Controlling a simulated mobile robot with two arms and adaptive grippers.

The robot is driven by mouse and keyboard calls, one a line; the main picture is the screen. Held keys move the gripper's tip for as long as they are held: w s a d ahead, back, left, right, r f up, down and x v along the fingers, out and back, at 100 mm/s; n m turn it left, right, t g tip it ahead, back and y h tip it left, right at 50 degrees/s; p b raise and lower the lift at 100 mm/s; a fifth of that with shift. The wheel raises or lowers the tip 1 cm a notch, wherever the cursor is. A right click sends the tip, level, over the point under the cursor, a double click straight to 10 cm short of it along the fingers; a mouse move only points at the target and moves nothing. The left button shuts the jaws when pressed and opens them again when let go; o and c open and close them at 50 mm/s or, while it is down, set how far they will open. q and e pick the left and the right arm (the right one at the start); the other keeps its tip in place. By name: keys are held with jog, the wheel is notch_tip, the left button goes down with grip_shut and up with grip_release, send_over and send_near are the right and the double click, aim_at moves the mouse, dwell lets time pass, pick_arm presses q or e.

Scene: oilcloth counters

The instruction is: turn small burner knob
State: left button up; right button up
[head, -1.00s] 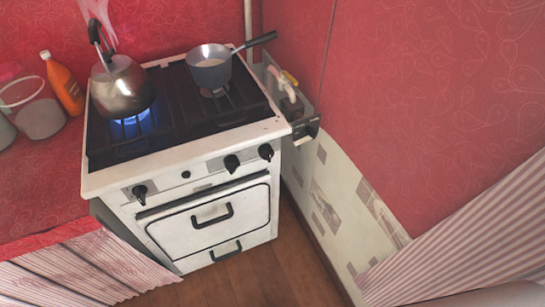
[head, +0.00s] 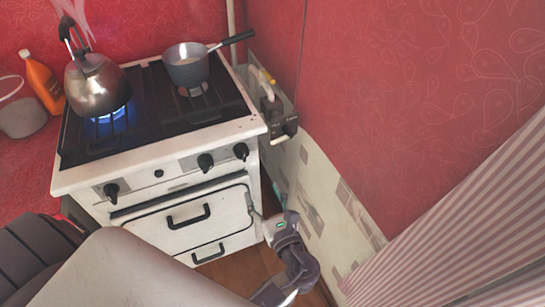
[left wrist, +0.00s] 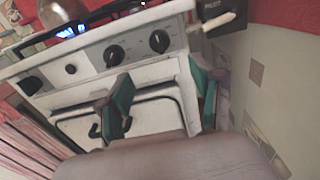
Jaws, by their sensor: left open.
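The white stove (head: 150,165) has black knobs on its front panel: a left knob (head: 111,190), a middle knob (head: 206,161) and a right knob (head: 241,151). I cannot tell which one is the small burner knob. My left gripper (head: 264,195) is open and empty, low in front of the stove's right side, below the right knob and apart from it. In the left wrist view its teal-padded fingers (left wrist: 163,97) are spread below the middle knob (left wrist: 113,55) and right knob (left wrist: 159,41). My right gripper is not in view.
A steaming kettle (head: 97,86) stands over a lit blue flame. A saucepan (head: 186,66) sits on a back burner, handle pointing right. A pipe valve and dark box (head: 279,123) stick out beside the stove near the wall. An orange bottle (head: 43,85) stands on the left counter.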

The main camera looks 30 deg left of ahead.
aim_at(244, 157)
pick_arm(q)
jog(key=p+x, duration=0.1)
jog(key=x, duration=1.2)
jog(key=shift+s+r, duration=0.1)
jog(key=shift+w+a, duration=0.3)
jog(key=shift+a, duration=0.15)
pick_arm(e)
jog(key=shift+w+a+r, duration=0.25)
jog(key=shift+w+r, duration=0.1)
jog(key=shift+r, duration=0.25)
